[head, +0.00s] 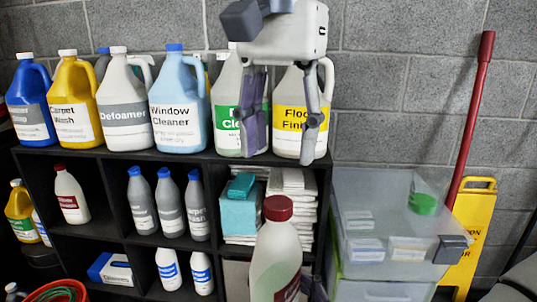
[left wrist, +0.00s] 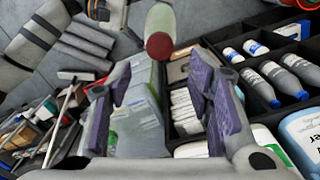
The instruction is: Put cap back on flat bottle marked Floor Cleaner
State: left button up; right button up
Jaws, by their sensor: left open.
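A pale flat bottle (head: 274,256) stands upright in front of the shelf, with a dark red cap (head: 278,208) at its mouth. I cannot tell if the cap is screwed down. Its dark red label is mostly cut off and unreadable. The cap (left wrist: 160,45) also shows in the left wrist view, beyond the fingertips. My left gripper (head: 280,150) is open and empty, above the cap in the head view, fingers pointing down. It also shows in the left wrist view (left wrist: 160,68). A grey part (head: 313,288) beside the bottle may be my right gripper; its jaws are hidden.
The black shelf (head: 110,156) carries several large jugs on top, with smaller bottles and folded towels (head: 291,205) below. A red pole (head: 473,120) leans by a yellow sign (head: 474,225).

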aim_at(278, 202)
pick_arm(q)
jog(key=shift+f, duration=0.1)
notch_tip(278, 202, down, 8)
jog(key=shift+r, duration=0.1)
dwell(0.3)
grip_shut()
jog(key=shift+o, duration=0.8)
grip_release()
